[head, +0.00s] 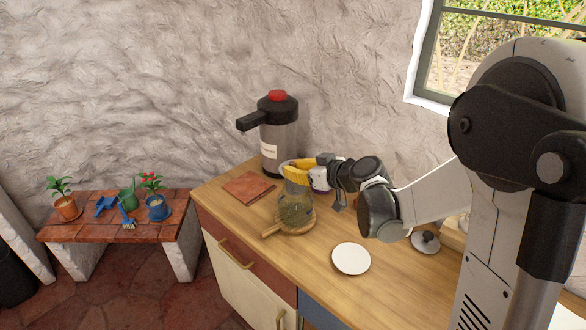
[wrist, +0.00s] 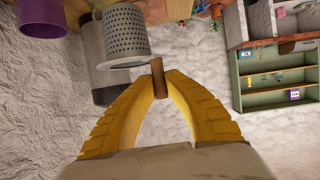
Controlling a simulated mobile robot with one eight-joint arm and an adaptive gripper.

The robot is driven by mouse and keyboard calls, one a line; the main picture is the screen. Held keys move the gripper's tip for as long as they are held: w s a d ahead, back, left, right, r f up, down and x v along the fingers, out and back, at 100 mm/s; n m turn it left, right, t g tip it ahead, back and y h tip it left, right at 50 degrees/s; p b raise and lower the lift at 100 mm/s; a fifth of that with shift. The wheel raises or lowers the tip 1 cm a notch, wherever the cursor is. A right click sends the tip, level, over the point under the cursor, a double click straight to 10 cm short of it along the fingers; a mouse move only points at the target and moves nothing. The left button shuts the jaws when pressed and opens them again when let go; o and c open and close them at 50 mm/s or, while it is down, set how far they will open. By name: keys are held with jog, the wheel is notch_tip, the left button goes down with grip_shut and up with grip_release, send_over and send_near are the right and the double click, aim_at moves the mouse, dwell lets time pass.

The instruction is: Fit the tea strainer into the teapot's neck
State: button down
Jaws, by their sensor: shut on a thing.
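My gripper (head: 296,168) has yellow fingers and is shut on the small brown handle of the tea strainer (wrist: 124,35). In the wrist view the fingertips (wrist: 158,90) meet on that handle. The strainer is a pale perforated cylinder with a light rim. In the head view it is small and partly hidden by the fingers, above the teapot. I cannot tell from the head view whether the strainer's lower end touches the teapot's neck.
A grey pump flask (head: 278,142) with a red button stands behind the teapot. A brown square mat (head: 249,187) lies to the left. A white saucer (head: 351,258) and a lid with a dark knob (head: 426,242) lie to the right. Counter between saucer and board is clear.

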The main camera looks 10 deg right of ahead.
aim_at(293, 183)
jog(key=shift+f+b, duration=0.9)
jog(key=shift+f, duration=0.25)
jog(key=shift+f+b, duration=1.4)
jog(key=shift+f, duration=0.25)
jog(key=shift+f+b, duration=0.6)
jog(key=shift+b, duration=0.05)
jog(key=shift+f, duration=0.2)
jog(key=c, duration=0.8)
grip_release()
